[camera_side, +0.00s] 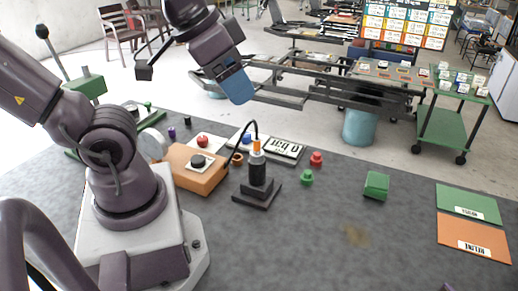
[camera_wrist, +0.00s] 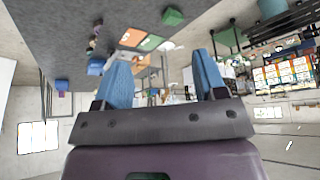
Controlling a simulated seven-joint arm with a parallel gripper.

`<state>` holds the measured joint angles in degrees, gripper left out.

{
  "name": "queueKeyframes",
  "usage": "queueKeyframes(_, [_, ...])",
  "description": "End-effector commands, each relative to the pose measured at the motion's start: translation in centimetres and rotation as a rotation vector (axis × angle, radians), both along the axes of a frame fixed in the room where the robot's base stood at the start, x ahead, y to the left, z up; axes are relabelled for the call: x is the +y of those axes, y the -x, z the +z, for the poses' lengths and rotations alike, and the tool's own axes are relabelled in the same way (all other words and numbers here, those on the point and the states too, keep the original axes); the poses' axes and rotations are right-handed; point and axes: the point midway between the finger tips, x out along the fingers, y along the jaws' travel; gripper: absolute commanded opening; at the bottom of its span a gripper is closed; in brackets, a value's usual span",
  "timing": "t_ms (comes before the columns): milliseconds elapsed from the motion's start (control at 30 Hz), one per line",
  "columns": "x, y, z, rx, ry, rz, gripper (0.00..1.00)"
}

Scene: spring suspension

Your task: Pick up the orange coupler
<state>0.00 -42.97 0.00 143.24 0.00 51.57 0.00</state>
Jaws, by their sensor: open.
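A small orange piece (camera_side: 256,146) sits on top of a black upright cylinder (camera_side: 257,168) on a stepped dark base, with a black cable arching over it. It may be the orange coupler. A small orange ring-like part (camera_side: 237,158) lies just left of it, so I cannot tell for certain which is the coupler. My gripper (camera_side: 238,98) is raised high above and behind the post, well apart from both. In the wrist view its two blue fingers (camera_wrist: 161,60) are spread with nothing between them. I cannot make out either orange piece in the wrist view.
An orange box with a black button (camera_side: 198,180) stands left of the post. A display (camera_side: 284,149) is behind it. Red (camera_side: 316,158) and green (camera_side: 306,177) knobs and a green block (camera_side: 376,185) lie right. Green (camera_side: 468,201) and orange (camera_side: 470,235) mats are far right. The front table is mostly clear.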

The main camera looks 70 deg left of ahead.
Motion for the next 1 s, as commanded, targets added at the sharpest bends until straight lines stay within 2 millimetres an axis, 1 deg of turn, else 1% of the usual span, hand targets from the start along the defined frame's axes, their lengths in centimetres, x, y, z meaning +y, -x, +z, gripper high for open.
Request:
queueKeyframes(367, [0.0, 0.0, 0.0, 0.000, 0.000, 0.000, 0.65])
queueKeyframes(400, [0.0, 0.0, 0.0, 0.000, 0.000, 0.000, 0.60])
queueKeyframes(467, [0.0, 0.0, 0.0, 0.000, 0.000, 0.000, 0.47])
queueKeyframes(767, [-0.2, 0.0, -0.1, 0.004, 0.000, -0.013, 0.47])
queueKeyframes(867, [-0.9, -0.3, -1.3, 0.067, -0.001, -0.045, 0.47])
queueKeyframes(967, [-1.9, -0.9, -3.5, 0.180, -0.016, -0.097, 0.47])
queueKeyframes(1000, [-2.2, -1.2, -4.6, 0.236, -0.036, -0.126, 0.47])
